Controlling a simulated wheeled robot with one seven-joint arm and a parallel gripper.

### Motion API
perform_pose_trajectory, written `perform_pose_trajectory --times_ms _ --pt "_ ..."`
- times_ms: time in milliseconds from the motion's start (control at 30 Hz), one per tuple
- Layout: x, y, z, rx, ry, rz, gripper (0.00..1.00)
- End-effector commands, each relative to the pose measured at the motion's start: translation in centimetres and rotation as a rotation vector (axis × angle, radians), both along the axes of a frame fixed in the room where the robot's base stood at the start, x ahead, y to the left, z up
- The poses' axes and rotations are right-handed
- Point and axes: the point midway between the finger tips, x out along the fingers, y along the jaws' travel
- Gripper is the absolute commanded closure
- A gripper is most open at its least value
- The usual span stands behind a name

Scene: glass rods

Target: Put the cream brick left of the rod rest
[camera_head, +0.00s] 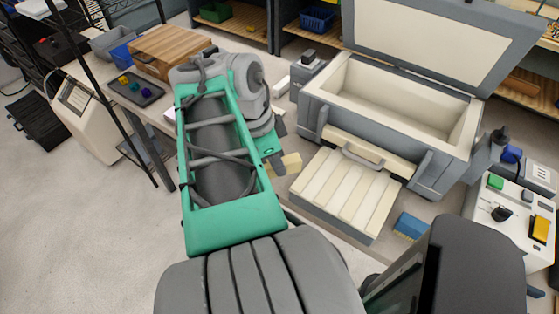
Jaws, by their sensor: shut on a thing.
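The cream brick (291,163) shows beside the dark fingers of my gripper (279,162), just left of the slatted rest. My gripper is shut on it, and the fingers and green arm hide part of the brick. I cannot tell whether the brick touches the table. A low grey block with cream slats (352,190), which looks like the rod rest, stands in front of the open kiln, right of my gripper.
The open grey kiln (395,105) has a raised lid behind the slatted block. A blue sponge-like block (411,226) lies to its right, and a control box (508,215) stands farther right. A dark tray (136,89) and wooden box (171,50) are at left.

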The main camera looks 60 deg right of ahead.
Motion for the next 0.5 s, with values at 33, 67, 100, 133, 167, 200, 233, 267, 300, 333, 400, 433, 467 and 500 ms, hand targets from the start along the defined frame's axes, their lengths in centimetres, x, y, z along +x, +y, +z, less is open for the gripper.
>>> perform_pose_trajectory --times_ms 33,67,100,133,167,200,233,267,300,333,400,433,467,500 --pt "-0.9 0.0 0.1 0.000 -0.001 -0.058 1.00" --pt "-1.2 0.0 0.1 0.000 0.000 -0.083 1.00" --pt "-1.3 -0.2 0.0 0.001 0.001 -0.103 1.00" --pt "-1.3 -0.4 -0.1 0.002 0.002 -0.113 1.00" --pt "-1.2 -0.8 -0.4 0.004 0.003 -0.116 1.00" --pt "-0.8 -1.6 -0.7 0.003 0.004 -0.115 1.00" --pt "-0.4 -2.2 -1.1 0.005 0.004 -0.115 1.00" --pt "0.0 -2.9 -1.4 0.006 0.005 -0.113 1.00" --pt "0.6 -4.0 -1.9 0.006 0.005 -0.112 1.00" --pt "1.0 -4.8 -2.3 0.005 0.005 -0.112 1.00" --pt "2.0 -6.5 -3.1 0.006 0.005 -0.111 1.00" --pt "2.5 -7.2 -3.5 0.007 0.005 -0.109 1.00" --pt "2.9 -8.0 -3.9 0.005 0.005 -0.110 1.00" --pt "3.2 -8.7 -5.0 0.007 0.005 -0.109 1.00"
